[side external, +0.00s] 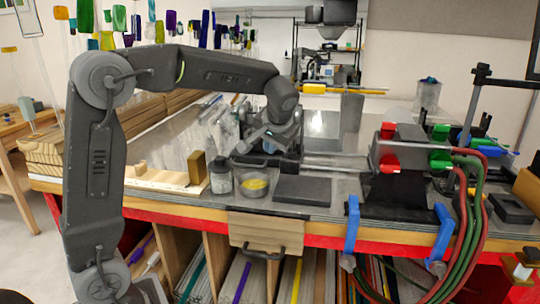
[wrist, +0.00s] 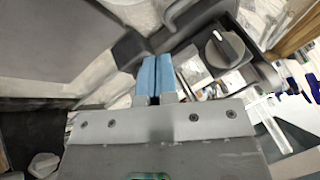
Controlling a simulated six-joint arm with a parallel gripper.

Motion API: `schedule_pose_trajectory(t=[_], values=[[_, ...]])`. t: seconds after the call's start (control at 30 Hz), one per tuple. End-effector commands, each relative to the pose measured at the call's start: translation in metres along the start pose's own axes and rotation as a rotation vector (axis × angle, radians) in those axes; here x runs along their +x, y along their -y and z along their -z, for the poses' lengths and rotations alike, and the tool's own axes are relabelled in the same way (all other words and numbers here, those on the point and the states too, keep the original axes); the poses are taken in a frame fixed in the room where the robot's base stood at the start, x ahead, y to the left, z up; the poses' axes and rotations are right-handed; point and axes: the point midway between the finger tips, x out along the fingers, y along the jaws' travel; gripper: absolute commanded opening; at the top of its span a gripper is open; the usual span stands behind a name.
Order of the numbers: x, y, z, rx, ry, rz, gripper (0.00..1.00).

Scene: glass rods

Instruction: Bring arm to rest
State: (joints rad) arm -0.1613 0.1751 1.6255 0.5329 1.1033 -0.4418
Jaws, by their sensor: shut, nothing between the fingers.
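My gripper (wrist: 156,80) is in the middle of the wrist view, its two blue fingertips side by side and shut with nothing between them. In the side external view my gripper (side external: 262,138) hangs over the workbench (side external: 190,130), above and behind the small containers at the front. The arm reaches up from the left and bends down to the gripper. The fingertips are small and partly unclear in that view.
A jar (side external: 220,178) and a metal bowl (side external: 243,184) with yellow contents stand near the front edge. A dark block (side external: 302,190) lies beside them. A burner (side external: 388,155) with red and green hoses (side external: 468,200) stands at the right. Coloured glass pieces (side external: 120,18) hang at the upper left.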

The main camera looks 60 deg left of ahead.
Motion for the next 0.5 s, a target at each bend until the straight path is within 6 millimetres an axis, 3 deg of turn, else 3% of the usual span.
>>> schedule_pose_trajectory(t=[0.33, 0.43, 0.5], values=[[-0.022, 0.000, -0.006, 0.008, -0.003, -0.014, 0.00], [-0.037, -0.003, -0.025, 0.033, -0.013, -0.061, 0.00], [-0.052, -0.005, -0.048, 0.062, -0.024, -0.114, 0.00]])
